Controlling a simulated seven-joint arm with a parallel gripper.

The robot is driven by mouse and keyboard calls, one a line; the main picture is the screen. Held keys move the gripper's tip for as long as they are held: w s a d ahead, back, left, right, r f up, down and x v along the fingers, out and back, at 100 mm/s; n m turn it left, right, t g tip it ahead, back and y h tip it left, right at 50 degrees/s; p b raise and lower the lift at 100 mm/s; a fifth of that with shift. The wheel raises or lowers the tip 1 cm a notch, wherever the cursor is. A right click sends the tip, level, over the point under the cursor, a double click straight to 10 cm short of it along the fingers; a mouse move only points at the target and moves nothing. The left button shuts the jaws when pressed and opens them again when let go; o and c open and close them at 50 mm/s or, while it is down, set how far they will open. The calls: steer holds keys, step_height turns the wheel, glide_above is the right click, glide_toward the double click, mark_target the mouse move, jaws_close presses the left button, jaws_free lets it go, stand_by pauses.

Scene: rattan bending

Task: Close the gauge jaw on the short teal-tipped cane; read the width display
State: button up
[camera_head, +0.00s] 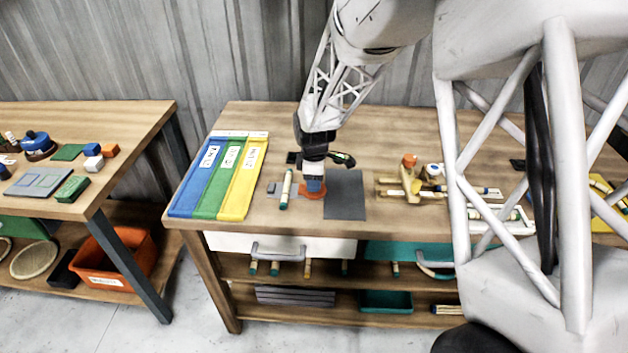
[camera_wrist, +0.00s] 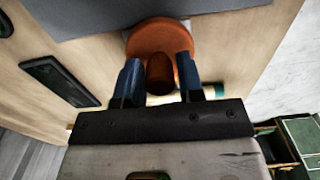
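The short teal-tipped cane (camera_head: 286,188) lies on a small grey plate on the table, just left of my gripper (camera_head: 313,188). In the wrist view the cane (camera_wrist: 166,98) shows partly behind the blue fingers, and the rest is hidden. The gauge jaw appears as an orange disc (camera_wrist: 160,35) with a darker upright knob (camera_wrist: 159,72). My gripper (camera_wrist: 160,77) is low, with one finger on each side of the knob. I cannot tell whether they touch it. A dark display-like panel (camera_wrist: 58,80) lies flat nearby; no reading is legible.
A grey mat (camera_head: 345,195) lies right of my gripper. Blue, green and yellow labelled strips (camera_head: 219,178) fill the table's left end. A wooden fixture (camera_head: 411,183) with canes stands further right. A dark object with a green part (camera_head: 342,159) lies behind the gripper.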

steer(key=c, duration=0.4)
steer(key=shift+a, duration=2.6)
steer(key=shift+c, duration=0.2)
steer(key=o, duration=0.8)
steer(key=shift+r, duration=0.15)
steer(key=shift+r, duration=3.8)
